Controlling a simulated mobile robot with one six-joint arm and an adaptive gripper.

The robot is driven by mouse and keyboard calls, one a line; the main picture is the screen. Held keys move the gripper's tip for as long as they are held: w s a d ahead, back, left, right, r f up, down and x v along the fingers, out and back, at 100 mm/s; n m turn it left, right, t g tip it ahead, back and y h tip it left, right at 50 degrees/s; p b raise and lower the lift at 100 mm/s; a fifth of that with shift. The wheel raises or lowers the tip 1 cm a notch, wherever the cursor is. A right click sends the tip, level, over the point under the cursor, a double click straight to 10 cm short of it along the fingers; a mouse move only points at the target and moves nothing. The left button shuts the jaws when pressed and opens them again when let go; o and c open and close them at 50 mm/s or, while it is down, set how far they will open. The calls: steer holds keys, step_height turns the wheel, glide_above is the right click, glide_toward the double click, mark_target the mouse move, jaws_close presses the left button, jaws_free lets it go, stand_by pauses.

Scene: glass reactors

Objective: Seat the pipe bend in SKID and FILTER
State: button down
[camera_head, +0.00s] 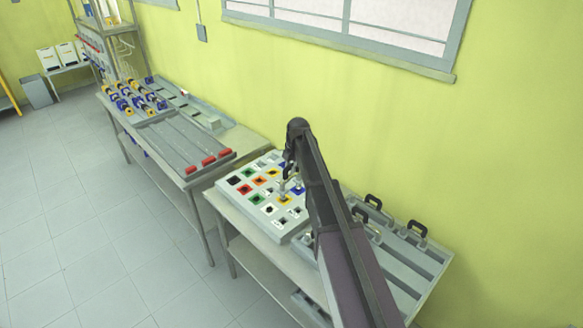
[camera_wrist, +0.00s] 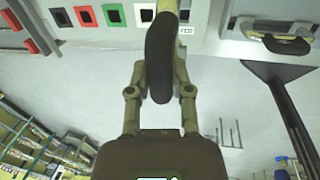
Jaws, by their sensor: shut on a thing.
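The pipe bend (camera_wrist: 158,65) is a thick black curved piece, seen in the wrist view between the two fingers of my gripper (camera_wrist: 161,72). My gripper is shut on it. In the head view my gripper (camera_head: 291,186) is over the light board (camera_head: 272,217) with several coloured square sockets, and the bend there is too small and covered to make out clearly. In the wrist view the board's edge (camera_wrist: 205,44) and some sockets lie beyond the bend. I cannot read the SKID and FILTER labels, nor tell whether the bend's ends touch any socket.
A grey rack (camera_head: 432,268) with several black bends (camera_head: 373,201) stands right of the board, along the wall. Left is another table with a grooved tray (camera_head: 173,139), red blocks (camera_head: 209,160) and blue-yellow parts (camera_head: 130,97). The floor (camera_head: 95,215) in front is clear.

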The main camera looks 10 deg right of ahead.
step_height(320, 180, down, 16)
steer(key=b, duration=1.6)
steer(key=shift+f, duration=0.15)
stand_by(1.5)
stand_by(0.3)
steer(key=shift+s+f+b, duration=0.1)
steer(key=shift+f+b, duration=0.15)
steer(key=shift+b, duration=0.1)
stand_by(1.0)
steer(key=shift+c, duration=2.2)
jaws_free()
steer(key=shift+f, duration=0.1)
steer(key=shift+r, duration=0.25)
step_height(320, 180, up, 9)
steer(key=p, duration=0.9)
steer(key=shift+f, duration=0.2)
